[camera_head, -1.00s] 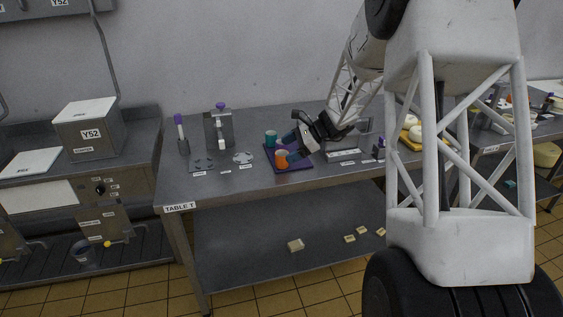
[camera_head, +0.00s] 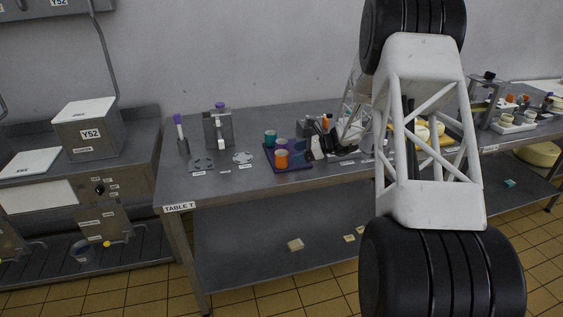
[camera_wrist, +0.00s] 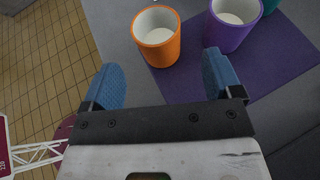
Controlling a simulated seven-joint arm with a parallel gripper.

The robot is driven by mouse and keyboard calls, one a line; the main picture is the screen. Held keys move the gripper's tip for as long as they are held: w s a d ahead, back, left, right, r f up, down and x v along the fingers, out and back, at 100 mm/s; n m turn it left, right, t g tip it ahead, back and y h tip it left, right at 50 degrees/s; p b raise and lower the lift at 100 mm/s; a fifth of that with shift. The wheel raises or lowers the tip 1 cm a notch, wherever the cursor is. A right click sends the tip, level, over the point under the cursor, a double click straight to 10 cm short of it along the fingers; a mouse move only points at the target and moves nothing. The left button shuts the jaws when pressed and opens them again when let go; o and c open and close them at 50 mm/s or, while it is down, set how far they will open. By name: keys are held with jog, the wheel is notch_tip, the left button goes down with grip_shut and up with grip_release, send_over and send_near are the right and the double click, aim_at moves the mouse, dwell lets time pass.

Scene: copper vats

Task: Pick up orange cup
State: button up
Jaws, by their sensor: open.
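The orange cup (camera_head: 281,159) stands upright near the front left of a dark purple mat (camera_head: 299,166) on the steel table. It also shows in the wrist view (camera_wrist: 157,38), upright and empty, with a white inside, at the mat's edge. A purple cup (camera_wrist: 232,22) stands beside it. My gripper (camera_wrist: 165,80) is open, with its two blue fingertips apart and nothing between them. The orange cup lies just beyond the fingertips, between their lines and apart from them.
A teal cup (camera_head: 270,138) stands behind the orange one. A grey stand with a purple knob (camera_head: 218,128) and flat discs (camera_head: 243,158) are to the left. The table front beside the label (camera_head: 180,207) is bare. Yellow boards with pale items lie to the right.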

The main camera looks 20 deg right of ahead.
aim_at(280, 150)
jog(key=shift+x, duration=1.3)
jog(key=shift+x, duration=2.55)
jog(key=c, duration=1)
jog(key=shift+r, duration=0.1)
jog(key=shift+c, duration=0.2)
jog(key=shift+r, duration=1.55)
jog(key=s, duration=0.5)
jog(key=s+a+r, duration=0.1)
jog(key=s, duration=1)
jog(key=shift+a+r, duration=0.3)
